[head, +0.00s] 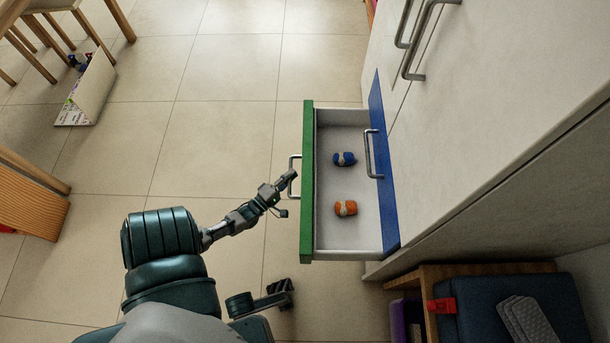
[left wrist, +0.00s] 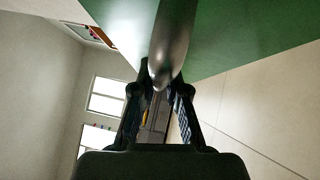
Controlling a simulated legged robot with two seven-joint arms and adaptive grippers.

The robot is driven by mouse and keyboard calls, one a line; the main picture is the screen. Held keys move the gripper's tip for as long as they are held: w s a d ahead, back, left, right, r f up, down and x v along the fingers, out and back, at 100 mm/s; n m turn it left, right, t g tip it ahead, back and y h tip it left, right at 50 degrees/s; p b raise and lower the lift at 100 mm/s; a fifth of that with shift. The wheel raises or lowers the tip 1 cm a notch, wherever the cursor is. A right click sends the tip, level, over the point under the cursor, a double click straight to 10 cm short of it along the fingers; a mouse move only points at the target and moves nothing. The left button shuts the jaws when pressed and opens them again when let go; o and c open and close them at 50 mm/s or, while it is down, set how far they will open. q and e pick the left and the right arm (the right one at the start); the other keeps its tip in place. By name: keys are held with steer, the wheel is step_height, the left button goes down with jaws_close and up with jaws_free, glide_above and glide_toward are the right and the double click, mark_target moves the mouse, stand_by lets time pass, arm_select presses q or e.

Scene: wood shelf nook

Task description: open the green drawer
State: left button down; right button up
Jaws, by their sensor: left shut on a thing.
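The green drawer (head: 308,185) stands pulled out from the white cabinet, and its white inside is seen from above. Its metal bar handle (head: 294,160) is on the green front. My left gripper (head: 287,183) is at this handle, shut on it. In the left wrist view the grey handle (left wrist: 172,45) runs down between the two dark fingers of the gripper (left wrist: 160,100), under the green drawer front (left wrist: 245,30). A blue item (head: 344,159) and an orange item (head: 346,208) lie apart inside the drawer.
A blue drawer front (head: 382,150) with a metal handle stands at the cabinet behind the open drawer. A wooden cubby (head: 470,269) holding a dark bag is at the lower right. A white box (head: 88,92) stands far left. Tiled floor left of the drawer is clear.

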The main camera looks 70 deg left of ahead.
arm_select(q)
steer(key=shift+s+a+f, duration=0.15)
steer(key=shift+s+a, duration=0.05)
steer(key=shift+s, duration=0.45)
steer(key=shift+s+a+f, duration=0.15)
steer(key=shift+s+a, duration=0.05)
steer(key=shift+s, duration=0.4)
steer(key=c, duration=1.2)
jaws_free()
steer(key=shift+w, duration=0.1)
steer(key=shift+r, duration=0.1)
steer(key=v, duration=1.2)
